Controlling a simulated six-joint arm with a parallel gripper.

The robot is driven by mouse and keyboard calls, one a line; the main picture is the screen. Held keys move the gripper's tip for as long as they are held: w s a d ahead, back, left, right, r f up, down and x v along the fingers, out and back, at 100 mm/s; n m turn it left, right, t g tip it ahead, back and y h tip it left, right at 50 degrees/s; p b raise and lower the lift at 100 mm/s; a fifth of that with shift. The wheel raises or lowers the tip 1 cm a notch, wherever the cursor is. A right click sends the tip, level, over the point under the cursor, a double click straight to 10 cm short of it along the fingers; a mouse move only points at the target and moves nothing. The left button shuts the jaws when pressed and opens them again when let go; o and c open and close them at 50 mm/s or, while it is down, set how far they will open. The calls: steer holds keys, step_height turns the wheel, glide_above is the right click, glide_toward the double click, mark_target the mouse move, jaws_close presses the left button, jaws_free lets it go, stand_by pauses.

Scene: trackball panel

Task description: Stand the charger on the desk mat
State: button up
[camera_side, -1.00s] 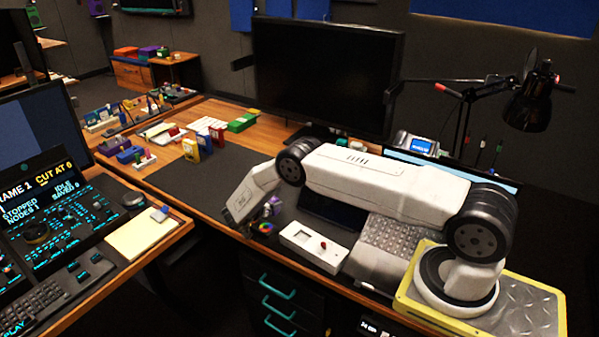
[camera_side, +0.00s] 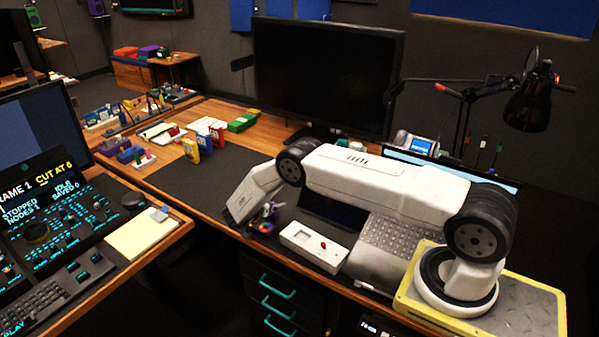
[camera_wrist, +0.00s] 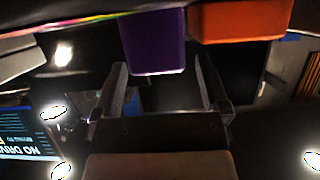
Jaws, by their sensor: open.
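The dark desk mat (camera_side: 215,175) lies flat on the wooden desk, with bare surface left of my arm. I cannot tell for sure which thing is the charger. My gripper (camera_side: 262,222) is low near the desk's front edge, by small purple and multicoloured things (camera_side: 268,212) partly hidden by my wrist. In the wrist view my gripper (camera_wrist: 162,75) has its fingers wide apart, with nothing clearly held. A purple block (camera_wrist: 153,40) shows between and beyond the fingertips, and an orange block (camera_wrist: 240,20) is to its right.
Yellow (camera_side: 205,143), green (camera_side: 243,122) and purple (camera_side: 130,154) things line the mat's back and left. A monitor (camera_side: 325,75) stands behind.

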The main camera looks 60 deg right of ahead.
steer(key=shift+s+a+r, duration=0.1)
steer(key=shift+s+r, duration=0.05)
steer(key=shift+s, duration=0.05)
steer(key=v, duration=1.2)
steer(key=shift+w, duration=0.15)
steer(key=w+r+n+t+y, duration=0.2)
steer(key=w+r+n+t, duration=0.2)
steer(key=w+r+t, duration=0.4)
steer(key=s+a+r+n+t+y, duration=0.2)
steer(key=s+a+r+n+y, duration=0.3)
steer(key=r, duration=0.3)
steer(key=s+a+n+g+y, duration=0.1)
steer(key=s+n+g+y, duration=0.2)
steer(key=s, duration=1.1)
steer(key=s+a+r+n+g+y, duration=0.1)
steer(key=s+n, duration=0.5)
steer(key=s, duration=0.9)
steer(key=a+g+y, duration=0.1)
steer(key=g+y, duration=0.1)
steer(key=g, duration=0.1)
steer(key=shift+a, duration=0.35)
